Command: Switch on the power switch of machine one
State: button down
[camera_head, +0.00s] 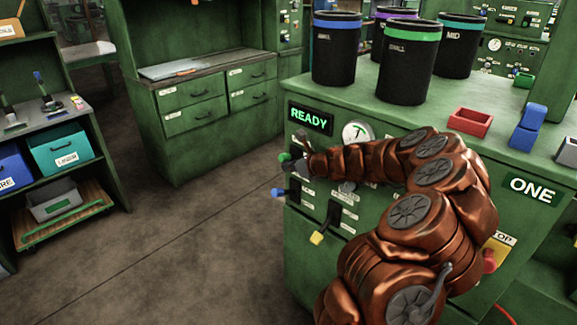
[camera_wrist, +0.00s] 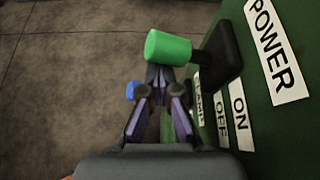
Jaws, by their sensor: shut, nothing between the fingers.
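Machine one (camera_head: 530,230) is a green cabinet with an "ONE" label, at the right of the head view. Its power switch (camera_wrist: 168,47) is a lever with a green knob, on a black base beside the "POWER" label in the wrist view. The knob also shows at the panel's left edge in the head view (camera_head: 284,157). My gripper (camera_wrist: 161,76) is shut and empty, its fingertips right at the knob's lower side in the picture; I cannot tell if they touch. "ON" and "OFF" labels lie to the lower right. My gripper partly hides the switch in the head view (camera_head: 299,164).
Below the green knob are a blue-knobbed lever (camera_head: 278,192) and a yellow-knobbed lever (camera_head: 317,237). A lit "READY" display (camera_head: 310,118) and a gauge (camera_head: 357,133) sit above. Black canisters (camera_head: 336,55) and a red tray (camera_head: 470,122) stand on top. Floor left of the machine is clear.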

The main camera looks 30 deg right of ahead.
jog(key=shift+w+r, duration=0.1)
jog(key=shift+r, duration=0.65)
jog(key=shift+d+r, duration=0.1)
jog(key=shift+r, duration=0.15)
jog(key=shift+d+r, duration=0.15)
jog(key=shift+r, duration=0.05)
jog(key=v, duration=0.4)
jog(key=shift+p, duration=0.3)
send_near(287, 160)
jog(key=shift+s, duration=1.45)
jog(key=shift+d+f, duration=0.15)
jog(key=shift+f, duration=0.1)
